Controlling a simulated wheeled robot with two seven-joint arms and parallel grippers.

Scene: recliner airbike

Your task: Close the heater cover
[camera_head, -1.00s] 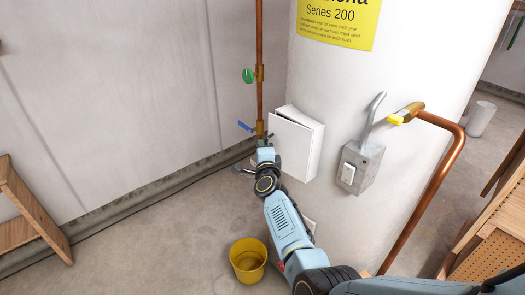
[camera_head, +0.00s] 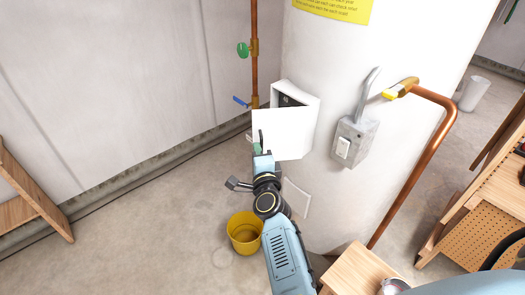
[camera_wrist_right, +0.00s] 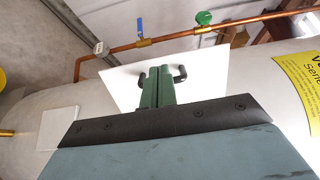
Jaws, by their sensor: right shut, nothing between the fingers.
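The heater cover (camera_head: 283,131) is a white panel on a small white box on the side of the big white tank. It stands partly open, and the box's dark inside (camera_head: 290,98) shows above its top edge. In the right wrist view the cover (camera_wrist_right: 197,60) is a pale panel beyond the fingers. My right gripper (camera_head: 261,140) is shut and empty in front of the cover's left part; whether it touches is unclear. Its closed green fingers also show in the wrist view (camera_wrist_right: 160,78). My left gripper is not in view.
A grey switch box (camera_head: 355,142) with a conduit and a copper pipe (camera_head: 440,130) are to the right of the cover. A vertical copper pipe (camera_head: 254,55) with valves is at the left. A yellow bucket (camera_head: 245,232) stands on the floor. Wooden shelving (camera_head: 480,200) is at right.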

